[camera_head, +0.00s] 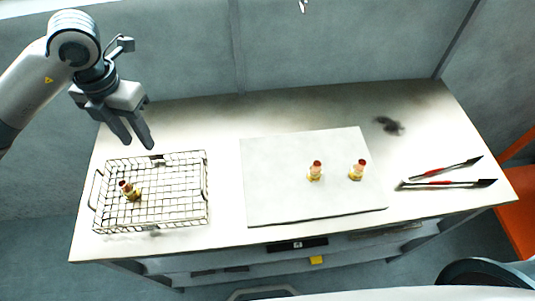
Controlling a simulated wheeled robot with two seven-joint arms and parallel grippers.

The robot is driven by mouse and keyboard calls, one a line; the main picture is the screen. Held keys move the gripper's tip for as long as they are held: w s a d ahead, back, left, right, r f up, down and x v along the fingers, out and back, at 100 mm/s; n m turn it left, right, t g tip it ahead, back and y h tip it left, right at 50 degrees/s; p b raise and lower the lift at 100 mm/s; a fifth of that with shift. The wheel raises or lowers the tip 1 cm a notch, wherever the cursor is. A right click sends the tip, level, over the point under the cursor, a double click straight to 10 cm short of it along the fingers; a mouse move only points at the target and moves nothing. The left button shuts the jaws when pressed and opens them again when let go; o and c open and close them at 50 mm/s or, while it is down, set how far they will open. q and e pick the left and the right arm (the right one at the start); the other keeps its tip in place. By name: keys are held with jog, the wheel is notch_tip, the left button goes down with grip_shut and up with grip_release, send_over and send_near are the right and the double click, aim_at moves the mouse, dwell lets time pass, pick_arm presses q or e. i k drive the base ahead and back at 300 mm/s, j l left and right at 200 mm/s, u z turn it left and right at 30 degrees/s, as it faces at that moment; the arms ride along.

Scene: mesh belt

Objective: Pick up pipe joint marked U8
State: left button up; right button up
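Several small brass pipe joints with red caps are in the head view. One pipe joint (131,191) is in the left part of the wire mesh basket (207,190). Two more, a left pipe joint (315,171) and a right pipe joint (357,170), stand upright on the pale flat board (270,205). Their markings are too small to read, so I cannot tell which is U8. My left gripper (137,142) is open and empty, above the back left of the basket and apart from every joint. My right gripper is out of view.
Two red-handled tools (445,183) lie at the right of the table (225,125). A dark smudge (389,126) is behind the board. An orange chair or stand (512,200) is beyond the right edge. The table between basket and board is clear.

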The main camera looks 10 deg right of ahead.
aim_at(314, 173)
jog(key=z, duration=0.7)
